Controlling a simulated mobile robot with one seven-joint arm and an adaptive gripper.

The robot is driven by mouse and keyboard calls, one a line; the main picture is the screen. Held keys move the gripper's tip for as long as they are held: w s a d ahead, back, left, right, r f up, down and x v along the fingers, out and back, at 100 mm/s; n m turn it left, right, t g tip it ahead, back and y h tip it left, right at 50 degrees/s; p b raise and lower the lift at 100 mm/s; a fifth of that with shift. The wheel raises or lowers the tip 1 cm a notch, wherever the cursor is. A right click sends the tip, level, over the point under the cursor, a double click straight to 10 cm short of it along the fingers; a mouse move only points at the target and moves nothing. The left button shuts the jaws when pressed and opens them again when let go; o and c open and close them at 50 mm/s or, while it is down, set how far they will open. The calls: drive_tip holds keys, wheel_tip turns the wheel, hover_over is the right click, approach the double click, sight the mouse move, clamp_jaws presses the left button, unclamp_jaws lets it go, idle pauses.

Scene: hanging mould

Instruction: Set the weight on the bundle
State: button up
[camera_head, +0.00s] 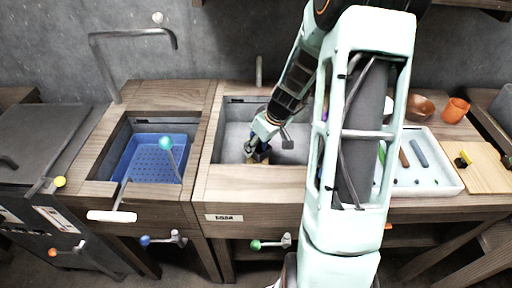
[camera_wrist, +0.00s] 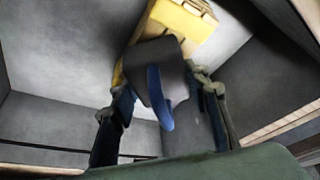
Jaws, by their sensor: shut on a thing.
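My gripper (camera_head: 258,150) reaches down into the grey sink basin (camera_head: 232,136). In the wrist view, my gripper (camera_wrist: 160,95) has one finger on each side of a dark grey block with a blue loop handle (camera_wrist: 154,72), which looks like the weight, and is shut on it. A yellow block-like thing (camera_wrist: 183,22), perhaps the bundle, lies beyond the weight and is partly hidden by it. I cannot tell whether the weight touches it. In the head view, the weight and the yellow thing are too small and covered to make out.
The basin walls (camera_wrist: 60,60) stand close around my gripper. A blue perforated tray (camera_head: 150,160) sits in the left basin, with a tap (camera_head: 135,33) behind. On the right are a white tray (camera_head: 440,178), a wooden board (camera_head: 485,172) and an orange cup (camera_head: 456,110).

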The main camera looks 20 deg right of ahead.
drive_tip(key=o, duration=1.6)
drive_tip(key=shift+f, duration=0.1)
drive_tip(key=shift+o, duration=0.2)
drive_tip(key=shift+r, duration=0.4)
drive_tip(key=p+v, duration=0.1)
drive_tip(key=v, duration=1)
drive_tip(key=shift+s+r+p, duration=0.2)
drive_tip(key=shift+r+p, duration=0.05)
drive_tip(key=shift+p, duration=0.05)
